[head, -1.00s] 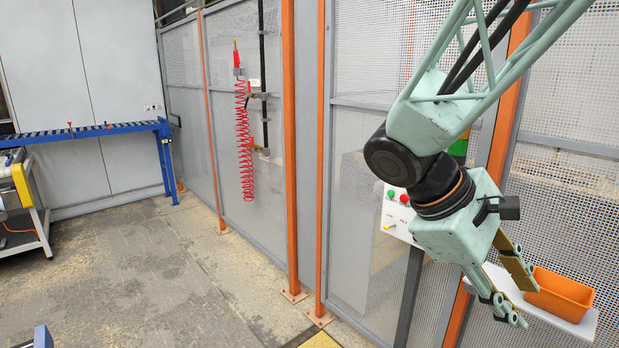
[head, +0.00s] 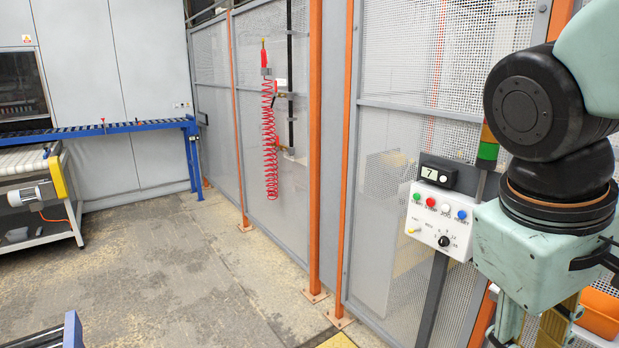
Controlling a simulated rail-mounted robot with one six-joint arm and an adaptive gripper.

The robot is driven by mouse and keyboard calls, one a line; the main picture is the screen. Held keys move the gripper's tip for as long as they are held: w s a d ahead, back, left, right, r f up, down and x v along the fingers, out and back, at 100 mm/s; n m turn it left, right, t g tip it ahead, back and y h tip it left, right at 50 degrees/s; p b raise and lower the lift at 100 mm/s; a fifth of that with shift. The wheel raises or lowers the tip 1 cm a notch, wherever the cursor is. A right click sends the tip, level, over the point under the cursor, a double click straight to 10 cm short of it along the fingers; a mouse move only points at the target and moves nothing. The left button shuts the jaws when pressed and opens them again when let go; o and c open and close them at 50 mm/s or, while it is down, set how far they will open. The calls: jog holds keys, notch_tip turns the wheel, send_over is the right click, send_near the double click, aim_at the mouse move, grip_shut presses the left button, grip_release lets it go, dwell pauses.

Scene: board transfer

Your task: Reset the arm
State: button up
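My gripper (head: 532,325) is at the lower right of the head view, below the pale green wrist body and the black wrist joints of my arm. Its fingers point down and stand apart, with a gap and nothing seen between them. The fingertips are cut off by the bottom edge of the picture. The gripper is in front of the mesh fence and partly hides an orange bin (head: 601,316) behind it.
A control box (head: 438,219) with coloured buttons and a display reading 7 stands close left of my wrist. Mesh fence panels with orange posts (head: 315,150) run behind. A red coiled hose (head: 269,140) hangs there. A blue roller conveyor (head: 110,130) is at left. The floor between is clear.

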jog(key=s+a+r+m+t+y, duration=0.2)
jog(key=s+a+r+t+y, duration=0.1)
jog(key=a, duration=0.5)
